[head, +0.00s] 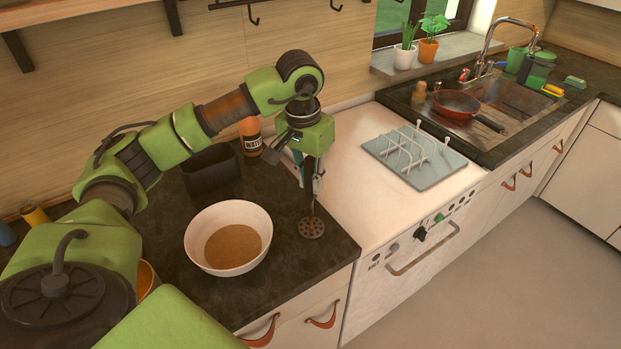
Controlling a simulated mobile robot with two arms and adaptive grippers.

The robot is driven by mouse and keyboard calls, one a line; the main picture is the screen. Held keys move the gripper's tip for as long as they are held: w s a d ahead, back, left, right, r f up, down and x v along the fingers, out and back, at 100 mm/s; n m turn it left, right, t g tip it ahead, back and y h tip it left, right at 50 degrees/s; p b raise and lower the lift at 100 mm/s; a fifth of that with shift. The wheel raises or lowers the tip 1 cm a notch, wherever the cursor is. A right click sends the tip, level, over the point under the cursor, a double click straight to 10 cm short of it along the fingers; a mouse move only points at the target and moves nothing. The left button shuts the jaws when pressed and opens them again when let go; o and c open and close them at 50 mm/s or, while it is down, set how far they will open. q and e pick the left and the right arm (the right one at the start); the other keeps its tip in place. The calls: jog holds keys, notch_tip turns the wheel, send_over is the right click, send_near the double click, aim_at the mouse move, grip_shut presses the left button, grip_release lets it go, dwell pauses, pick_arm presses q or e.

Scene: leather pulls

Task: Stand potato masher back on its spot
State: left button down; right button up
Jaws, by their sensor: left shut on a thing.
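The potato masher has a dark handle and a round, perforated disc head (312,228). It is upright with the disc down, over the dark counter (300,265) near its right end, beside the white stove. My left gripper (311,181) is shut on the masher's handle from above and hides part of it. I cannot tell whether the disc touches the counter. No marked spot for the masher can be made out. My right gripper is not in view.
A white bowl (228,238) with brown contents stands left of the masher. Behind are a dark bin (209,172) and an orange-brown bottle (250,136). A rack (415,155) lies on the stove.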

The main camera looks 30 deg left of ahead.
pick_arm(q)
jog(key=c, duration=1.8)
grip_release()
jog(key=shift+c, duration=0.2)
jog(key=shift+r, duration=0.2)
notch_tip(320, 180, up, 12)
jog(key=s, duration=0.1)
jog(key=shift+s+f, duration=0.2)
jog(key=shift+f, duration=0.05)
